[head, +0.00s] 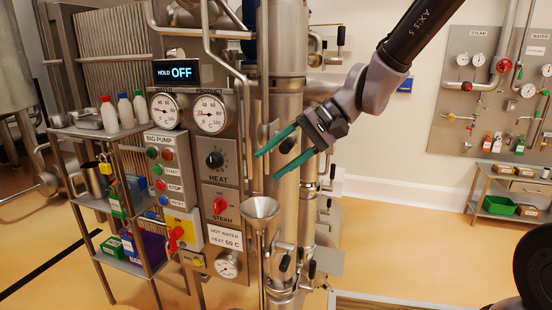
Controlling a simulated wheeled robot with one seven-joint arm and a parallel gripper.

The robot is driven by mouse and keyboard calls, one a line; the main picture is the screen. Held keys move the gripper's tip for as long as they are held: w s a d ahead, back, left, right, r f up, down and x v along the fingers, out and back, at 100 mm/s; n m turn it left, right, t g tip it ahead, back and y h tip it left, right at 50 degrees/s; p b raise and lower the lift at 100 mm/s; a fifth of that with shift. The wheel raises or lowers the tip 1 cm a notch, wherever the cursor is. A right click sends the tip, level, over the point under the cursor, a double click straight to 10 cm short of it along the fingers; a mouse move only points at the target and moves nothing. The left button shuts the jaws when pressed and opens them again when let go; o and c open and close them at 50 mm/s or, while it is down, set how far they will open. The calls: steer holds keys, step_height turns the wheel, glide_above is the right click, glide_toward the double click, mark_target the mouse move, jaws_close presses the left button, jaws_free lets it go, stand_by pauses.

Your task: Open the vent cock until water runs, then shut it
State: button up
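My gripper (267,166) reaches in from the upper right, in front of the tall steel column (284,60). Its two green fingers are apart, with nothing seen between them. Small cocks with black handles sit along the pipework: one at the upper right (341,36), one right of the column (332,172), and one low on the column (284,263). None carries a label that I can read, so I cannot tell which is the vent cock. No running water shows. A steel funnel (260,209) stands below my gripper.
Left of the column is a control panel with dials, a HEAT knob (215,160), a red STEAM knob (221,206) and a display (176,72) reading HOLD OFF. A shelf rack (100,133) with bottles stands further left. Open floor (400,245) lies to the right.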

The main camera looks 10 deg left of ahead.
steer(key=v, duration=1)
steer(key=shift+d+r, duration=0.2)
steer(key=shift+d, duration=0.15)
steer(key=d+r+m+t+h, duration=0.2)
steer(key=d+r+t+h, duration=0.1)
steer(key=d, duration=1.1)
steer(key=d+r+m+t+h, duration=0.3)
steer(key=d+t, duration=0.3)
steer(key=d, duration=0.9)
steer(key=shift+s+d+r+m+t+h, duration=0.2)
steer(key=shift+s+r+m+t+h, duration=0.15)
steer(key=shift+h, duration=0.55)
steer(key=shift+r, duration=0.15)
